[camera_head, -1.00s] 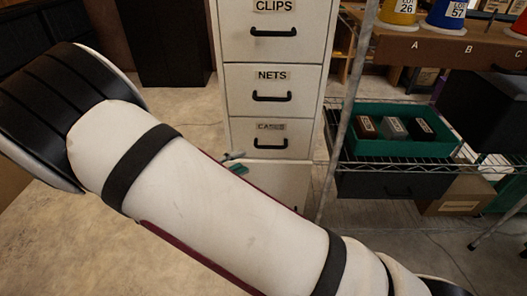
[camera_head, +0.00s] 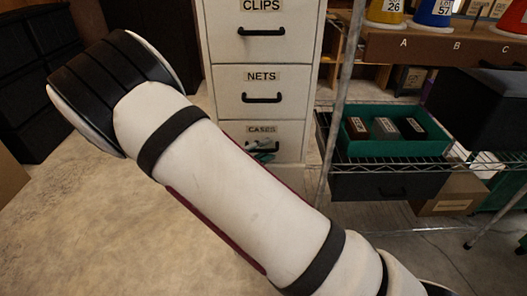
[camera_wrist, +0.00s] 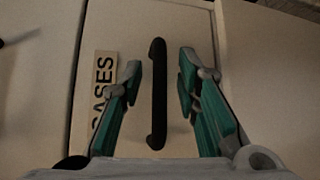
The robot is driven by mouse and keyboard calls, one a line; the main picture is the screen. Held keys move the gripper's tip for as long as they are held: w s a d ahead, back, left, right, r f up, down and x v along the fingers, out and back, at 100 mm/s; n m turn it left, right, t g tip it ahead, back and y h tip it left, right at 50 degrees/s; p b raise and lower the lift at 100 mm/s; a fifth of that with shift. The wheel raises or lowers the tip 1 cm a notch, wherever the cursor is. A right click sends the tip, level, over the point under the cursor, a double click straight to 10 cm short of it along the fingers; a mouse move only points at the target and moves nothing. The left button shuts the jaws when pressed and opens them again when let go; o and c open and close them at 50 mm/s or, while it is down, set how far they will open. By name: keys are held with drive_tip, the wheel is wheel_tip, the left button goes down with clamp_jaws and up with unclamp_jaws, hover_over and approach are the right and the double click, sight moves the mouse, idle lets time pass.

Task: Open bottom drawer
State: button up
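A white filing cabinet has labelled drawers stacked in the head view. The drawer marked CASES (camera_head: 288,130) is the lowest I can make out, below NETS (camera_head: 264,97), and looks shut. In the wrist view, its black bar handle (camera_wrist: 157,95) runs upright beside the sideways CASES label (camera_wrist: 104,82). My gripper (camera_wrist: 159,68) is open, with one green finger on each side of the handle and visible gaps between. In the head view, my gripper (camera_head: 262,147) is small and partly hidden by my arm, covering the handle.
A metal shelf with a green bin (camera_head: 397,146) of small boxes stands right of the cabinet, its post (camera_head: 341,100) close by. A cardboard box (camera_head: 449,192) lies under it. Bare floor (camera_head: 95,200) lies at left.

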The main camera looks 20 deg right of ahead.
clamp_jaws()
drive_tip(key=shift+s, duration=0.1)
drive_tip(key=s+a+p, duration=0.1)
drive_tip(key=s+a, duration=0.2)
drive_tip(key=s, duration=0.8)
drive_tip(key=s+a+p, duration=0.2)
drive_tip(key=s+a, duration=0.2)
drive_tip(key=s, duration=0.7)
drive_tip(key=shift+s+a+p, duration=0.2)
drive_tip(key=shift+s+p, duration=0.05)
drive_tip(key=shift+p, duration=0.05)
unclamp_jaws()
drive_tip(key=shift+a, duration=0.1)
